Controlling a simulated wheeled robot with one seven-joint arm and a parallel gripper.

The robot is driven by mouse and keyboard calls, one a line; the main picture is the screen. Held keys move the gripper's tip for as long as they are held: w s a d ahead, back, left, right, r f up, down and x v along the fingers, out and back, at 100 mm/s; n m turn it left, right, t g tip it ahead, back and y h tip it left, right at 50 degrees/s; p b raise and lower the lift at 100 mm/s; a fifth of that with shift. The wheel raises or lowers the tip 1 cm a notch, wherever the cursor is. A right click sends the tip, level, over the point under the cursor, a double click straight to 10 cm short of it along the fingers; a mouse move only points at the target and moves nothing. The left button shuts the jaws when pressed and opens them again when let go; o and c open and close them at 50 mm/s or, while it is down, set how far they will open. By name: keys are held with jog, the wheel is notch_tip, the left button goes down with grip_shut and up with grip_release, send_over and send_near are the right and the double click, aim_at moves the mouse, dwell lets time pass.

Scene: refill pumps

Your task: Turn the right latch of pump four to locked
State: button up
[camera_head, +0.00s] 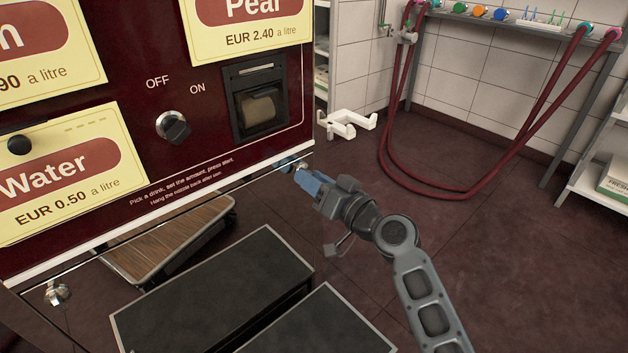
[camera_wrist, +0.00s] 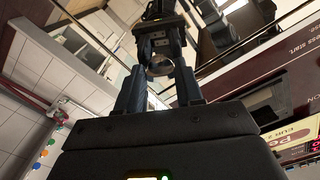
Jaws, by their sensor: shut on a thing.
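The dark red drinks panel (camera_head: 120,110) fills the left of the head view; no pump number is readable. A small metal latch (camera_head: 288,164) sits at its lower right corner, largely hidden by my gripper. My gripper (camera_head: 304,176) reaches it from the right, with its blue fingers at the corner. In the wrist view my gripper (camera_wrist: 160,78) is shut on the latch's rounded metal piece (camera_wrist: 160,69), which shows between the fingertips. I cannot tell how far the latch is turned. A second metal latch (camera_head: 57,293) is at the panel's lower left.
Dark-topped boxes (camera_head: 215,290) and a wood-topped stand (camera_head: 165,240) are below the panel. An OFF/ON knob (camera_head: 173,127) is on its front. A white bracket (camera_head: 347,122) and dark red hoses (camera_head: 400,170) are behind. The floor at right is clear.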

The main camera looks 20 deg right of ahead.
jog(key=m+p, duration=0.3)
jog(key=m, duration=0.9)
jog(key=shift+r, duration=0.2)
dwell(0.5)
jog(key=o, duration=1)
jog(key=shift+a, duration=0.1)
jog(key=shift+o, duration=0.2)
jog(key=shift+s, duration=0.1)
jog(key=v, duration=0.7)
jog(key=shift+s+p, duration=0.3)
jog(key=shift+s, duration=0.05)
